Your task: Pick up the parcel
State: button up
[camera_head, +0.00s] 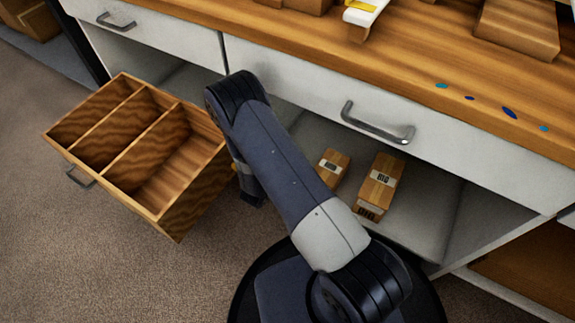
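Two brown, wood-coloured blocks with pale labels lie on the shelf under the counter. The smaller block (332,165) is left of the larger block (381,185), and my arm hides part of it. I cannot tell which thing, if any, is the parcel. My gripper (252,196) points down behind my arm link, beside the right side of a wooden divided box. Its fingers are mostly hidden, so I cannot see whether it is open or holding anything.
The divided wooden box (118,98) has empty compartments and a metal handle (80,177). A wooden counter (420,62) with white drawers (300,75) runs across the top, with boxes and blue spots on it. Carpet (70,250) is clear at lower left.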

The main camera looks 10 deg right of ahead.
jog(key=c, duration=1.2)
